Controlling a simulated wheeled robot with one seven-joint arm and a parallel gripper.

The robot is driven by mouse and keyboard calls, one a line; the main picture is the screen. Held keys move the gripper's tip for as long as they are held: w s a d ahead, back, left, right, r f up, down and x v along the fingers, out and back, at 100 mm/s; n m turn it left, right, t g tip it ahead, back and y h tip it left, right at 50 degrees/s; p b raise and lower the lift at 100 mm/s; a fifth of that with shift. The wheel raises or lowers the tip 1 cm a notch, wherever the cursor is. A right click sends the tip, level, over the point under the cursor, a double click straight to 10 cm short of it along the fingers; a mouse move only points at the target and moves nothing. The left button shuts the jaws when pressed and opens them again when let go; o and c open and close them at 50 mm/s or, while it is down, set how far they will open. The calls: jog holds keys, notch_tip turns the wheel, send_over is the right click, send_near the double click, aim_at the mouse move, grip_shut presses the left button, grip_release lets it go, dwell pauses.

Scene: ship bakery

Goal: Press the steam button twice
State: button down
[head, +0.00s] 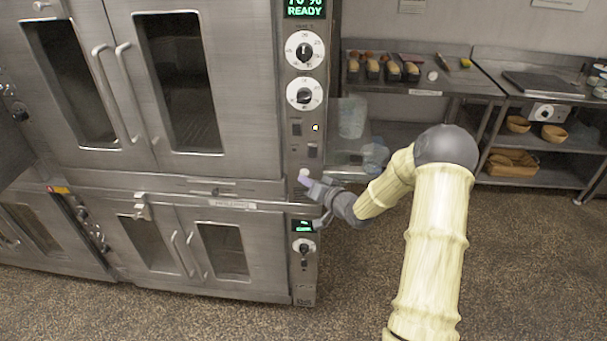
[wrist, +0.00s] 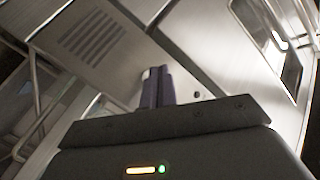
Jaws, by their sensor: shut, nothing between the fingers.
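The oven's control panel (head: 305,118) runs down the right side of the large steel oven. A pale round button (head: 304,173) sits low on this panel; its label is too small to read, so I cannot confirm it is the steam button. My gripper (head: 309,182) is shut and empty, with its fingertips right at this pale button. I cannot tell whether they touch it. In the wrist view the dark purple fingers (wrist: 158,78) lie together, pointing at the steel panel. A pale spot shows by their tips, partly hidden.
Above the button are dials (head: 304,93), small switches (head: 313,150), a small lit spot (head: 316,128) and a green "READY" display (head: 305,8). A lower oven with its own display (head: 304,226) stands beneath. Steel tables with loaf tins stand behind right. The floor in front is clear.

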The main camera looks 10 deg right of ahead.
jog(key=shift+s, duration=0.1)
jog(key=s, duration=0.1)
jog(key=s+a, duration=0.1)
jog(key=s, duration=0.2)
jog(key=shift+s+a+b, duration=0.3)
dwell(0.4)
jog(key=shift+d, duration=0.15)
dwell(2.3)
